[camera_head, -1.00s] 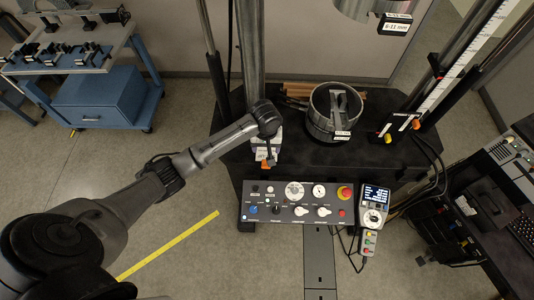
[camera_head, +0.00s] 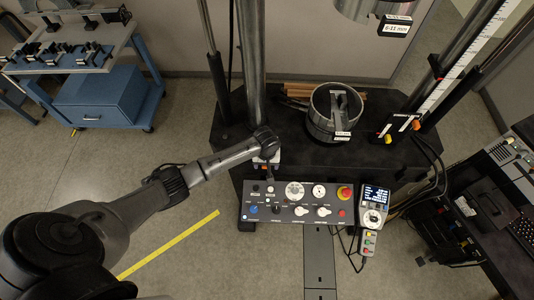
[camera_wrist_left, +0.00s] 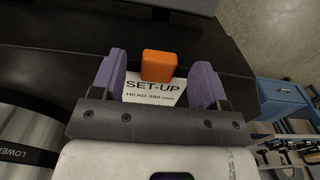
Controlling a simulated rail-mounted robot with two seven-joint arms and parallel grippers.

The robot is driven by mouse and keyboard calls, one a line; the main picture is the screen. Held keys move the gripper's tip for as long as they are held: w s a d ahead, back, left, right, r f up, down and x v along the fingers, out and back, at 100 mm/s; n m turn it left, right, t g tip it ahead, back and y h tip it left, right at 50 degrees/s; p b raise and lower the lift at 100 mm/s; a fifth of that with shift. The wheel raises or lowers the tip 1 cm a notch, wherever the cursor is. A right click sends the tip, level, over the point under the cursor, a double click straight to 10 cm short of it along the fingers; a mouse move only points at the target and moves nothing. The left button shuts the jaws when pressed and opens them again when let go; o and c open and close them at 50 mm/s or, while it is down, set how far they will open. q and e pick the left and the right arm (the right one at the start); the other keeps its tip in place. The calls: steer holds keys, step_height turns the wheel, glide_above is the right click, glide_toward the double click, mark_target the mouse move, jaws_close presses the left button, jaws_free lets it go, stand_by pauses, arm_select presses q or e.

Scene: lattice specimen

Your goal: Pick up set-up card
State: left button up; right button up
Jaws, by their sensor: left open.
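The set-up card (camera_wrist_left: 152,92) is white with dark print reading "SET-UP" and "HEAD 380 mm", seen in the left wrist view. An orange block (camera_wrist_left: 159,66) stands at the card's far edge. My left gripper (camera_wrist_left: 161,68) has two purple fingers, open, one on each side of the card and orange block. Contact with the card cannot be made out. In the head view my left gripper (camera_head: 268,168) is over the front left of the black table, mostly hidden by my wrist, which also covers most of the card. My right gripper is not in view.
A control panel (camera_head: 290,208) with knobs and a red button lies just in front, with a handheld controller (camera_head: 373,210) beside it. A metal cylinder (camera_head: 322,120) stands on the black table (camera_head: 390,155). A steel column (camera_head: 250,60) rises behind my gripper.

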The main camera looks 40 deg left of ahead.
arm_select(q)
steer(key=shift+f, duration=0.6)
steer(key=c, duration=1)
steer(key=shift+r, duration=0.1)
